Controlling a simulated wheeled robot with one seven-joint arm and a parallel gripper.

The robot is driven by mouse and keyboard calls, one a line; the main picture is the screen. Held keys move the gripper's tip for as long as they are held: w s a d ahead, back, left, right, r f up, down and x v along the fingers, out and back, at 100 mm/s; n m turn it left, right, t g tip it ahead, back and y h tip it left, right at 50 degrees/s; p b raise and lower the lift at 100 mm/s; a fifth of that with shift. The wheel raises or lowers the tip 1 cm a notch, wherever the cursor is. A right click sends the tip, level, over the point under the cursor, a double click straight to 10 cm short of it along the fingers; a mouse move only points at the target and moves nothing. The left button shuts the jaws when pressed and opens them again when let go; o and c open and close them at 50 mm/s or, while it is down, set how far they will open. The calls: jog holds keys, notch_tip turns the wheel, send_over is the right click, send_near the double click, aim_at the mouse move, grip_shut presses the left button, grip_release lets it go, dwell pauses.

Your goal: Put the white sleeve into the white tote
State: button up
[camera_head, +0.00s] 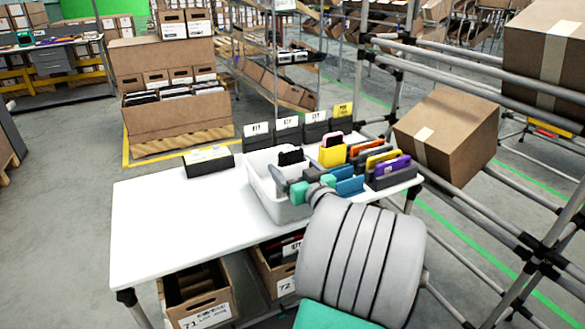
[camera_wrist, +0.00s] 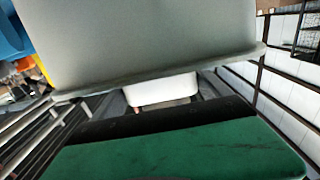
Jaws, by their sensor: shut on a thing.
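The white tote (camera_head: 284,212) stands on the white table, near its right end. My gripper (camera_head: 313,187), with teal fingers, is over the tote's right side in the head view. It is shut on the white sleeve (camera_wrist: 140,40), which looks grey in shade and fills the top of the wrist view. In the head view a thin grey edge, likely this sleeve (camera_head: 280,178), shows left of the fingers, over the tote's inside. I cannot tell whether it touches the tote. My arm hides part of the tote's right side.
Coloured sleeves, including a yellow one (camera_head: 332,156) and a purple one (camera_head: 392,167), stand close right of the tote. A black item (camera_head: 291,157) shows at the tote's back. Dark labelled boxes (camera_head: 258,138) line the back edge. The table's left part (camera_head: 165,225) is clear.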

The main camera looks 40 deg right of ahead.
jog(key=shift+f+b, duration=0.5)
jog(key=shift+b, duration=0.1)
jog(key=o, duration=1.6)
jog(key=shift+r, duration=0.15)
jog(key=shift+r+p, duration=0.35)
jog(key=shift+p, duration=0.3)
jog(key=shift+r+p, duration=0.6)
jog(key=shift+p, duration=0.15)
jog(key=v, duration=0.8)
jog(key=f+b+v, duration=0.1)
jog(key=v, duration=0.3)
